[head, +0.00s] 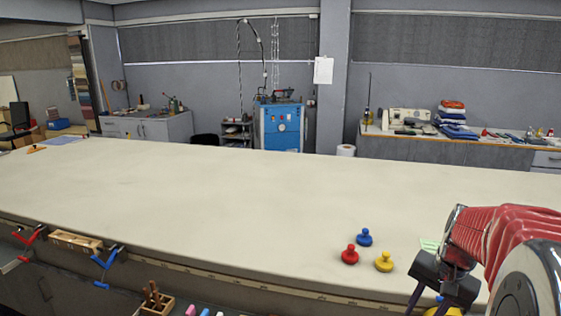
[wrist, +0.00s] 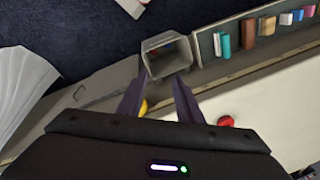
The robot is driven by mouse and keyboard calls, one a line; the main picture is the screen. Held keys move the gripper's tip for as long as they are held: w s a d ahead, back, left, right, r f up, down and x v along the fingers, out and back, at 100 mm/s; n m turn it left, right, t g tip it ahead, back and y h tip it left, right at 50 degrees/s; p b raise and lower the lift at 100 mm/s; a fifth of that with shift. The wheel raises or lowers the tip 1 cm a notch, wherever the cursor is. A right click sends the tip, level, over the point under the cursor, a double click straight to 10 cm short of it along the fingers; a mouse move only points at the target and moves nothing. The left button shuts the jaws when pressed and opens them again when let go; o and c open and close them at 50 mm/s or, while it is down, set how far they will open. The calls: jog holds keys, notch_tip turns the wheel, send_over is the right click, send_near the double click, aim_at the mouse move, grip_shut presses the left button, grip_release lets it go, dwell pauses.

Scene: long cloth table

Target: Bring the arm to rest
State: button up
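My gripper (head: 428,299) hangs at the lower right of the head view, near the table's front edge, with its fingers pointing down. In the wrist view my gripper (wrist: 158,88) has its two dark fingers apart with nothing held between them, so it is open. My red arm reaches in from the right edge of the head view. Part of a yellow thing (wrist: 143,107) shows beside the left finger in the wrist view, mostly hidden.
On the cloth table (head: 200,190) stand a red knob (head: 349,255), a blue knob (head: 364,237) and a yellow knob (head: 384,262), left of my gripper. A grey bin (wrist: 167,54) lies beyond my fingertips. The table's middle is clear.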

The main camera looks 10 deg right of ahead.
jog(key=s+a+r+n+t, duration=0.1)
jog(key=s+a+r+n, duration=0.1)
jog(key=a, duration=0.6)
jog(key=s+a+r+n+t, duration=0.1)
jog(key=s+a+n, duration=0.3)
jog(key=a, duration=0.5)
jog(key=s+a+r+n+t, duration=0.1)
jog(key=s+a+r+n, duration=0.2)
jog(key=a, duration=0.6)
jog(key=shift+a+r+n+t+h, duration=0.15)
jog(key=shift+r+n+t+h, duration=0.2)
jog(key=shift+n, duration=0.55)
